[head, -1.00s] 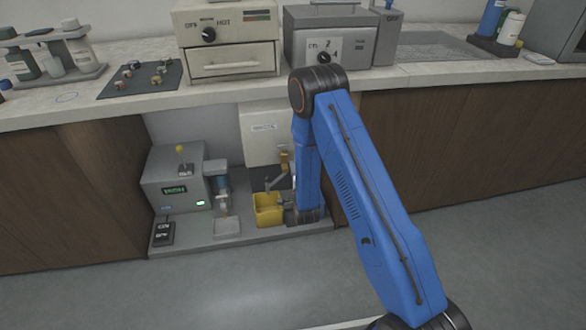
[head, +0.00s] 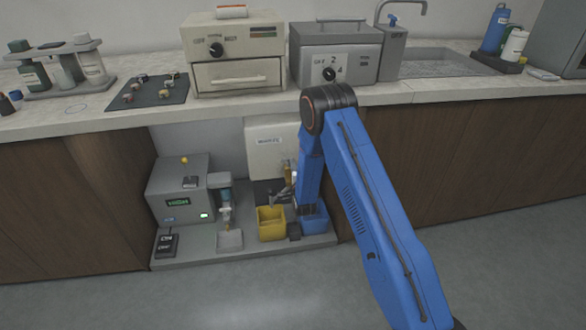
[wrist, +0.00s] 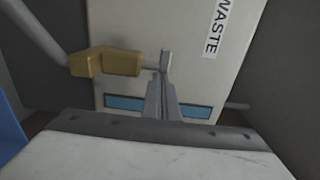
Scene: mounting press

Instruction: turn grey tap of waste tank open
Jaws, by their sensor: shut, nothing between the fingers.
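The white waste tank (head: 262,160) stands under the counter, and its WASTE label (wrist: 215,28) fills the upper right of the wrist view. The tap's brass body (wrist: 105,62) is left of centre there. A grey bar (wrist: 35,32), apparently the tap's handle, runs from the brass to the upper left. My gripper (wrist: 165,58) is shut and empty. Its fingertips are just right of the brass body, by a short thin grey stem; I cannot tell whether they touch. In the head view, my arm partly hides the tap and my gripper.
A yellow bin (head: 271,222) and a blue bin (head: 316,219) stand below the tap on the grey base. A grey machine (head: 178,190) with a green display is to the left. Wooden cabinet walls (head: 112,185) flank the recess, and the counter (head: 130,112) is above. The floor in front is clear.

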